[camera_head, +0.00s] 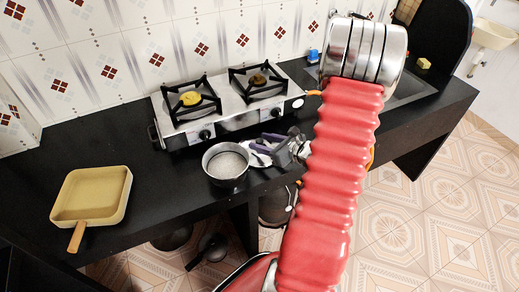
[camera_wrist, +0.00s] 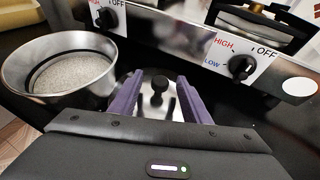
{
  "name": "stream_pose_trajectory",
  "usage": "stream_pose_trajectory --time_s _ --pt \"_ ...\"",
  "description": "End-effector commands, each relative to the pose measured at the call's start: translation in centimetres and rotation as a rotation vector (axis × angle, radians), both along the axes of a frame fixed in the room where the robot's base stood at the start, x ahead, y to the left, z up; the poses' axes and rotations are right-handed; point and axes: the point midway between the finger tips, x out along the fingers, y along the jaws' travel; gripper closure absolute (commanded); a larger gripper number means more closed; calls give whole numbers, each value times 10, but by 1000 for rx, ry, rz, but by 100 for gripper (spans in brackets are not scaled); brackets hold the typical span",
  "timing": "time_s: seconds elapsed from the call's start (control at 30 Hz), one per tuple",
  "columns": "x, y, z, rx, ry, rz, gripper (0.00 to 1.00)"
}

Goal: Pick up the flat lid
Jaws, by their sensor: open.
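The flat lid (camera_wrist: 150,108) is a pale metallic disc with a black knob (camera_wrist: 158,86). In the wrist view it lies between and below the purple fingers of my gripper (camera_wrist: 159,80). The fingers are open, one on each side of the knob, with gaps between. I cannot tell how far above the lid the fingertips are. In the head view my gripper (camera_head: 268,145) is over the counter in front of the stove, and it hides much of the lid (camera_head: 258,160).
A metal pot (camera_head: 226,164) with grainy grey contents stands close left of my gripper; it also shows in the wrist view (camera_wrist: 100,88). The stove (camera_head: 228,113) with its knobs is just behind. A yellow square pan (camera_head: 118,175) lies on the black counter (camera_head: 155,210) at left.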

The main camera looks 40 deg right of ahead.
Motion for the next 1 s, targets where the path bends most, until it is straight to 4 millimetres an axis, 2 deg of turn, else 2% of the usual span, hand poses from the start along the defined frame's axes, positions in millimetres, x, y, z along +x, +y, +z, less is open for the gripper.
stream_pose_trajectory --time_s 0.1,0.2,0.7,1.0 --pt "12 1 -5 0 0 1 57" --pt "15 1 -7 0 0 0 57" --pt "15 1 -6 -1 0 -2 57" --pt "15 1 -6 0 0 -2 77"
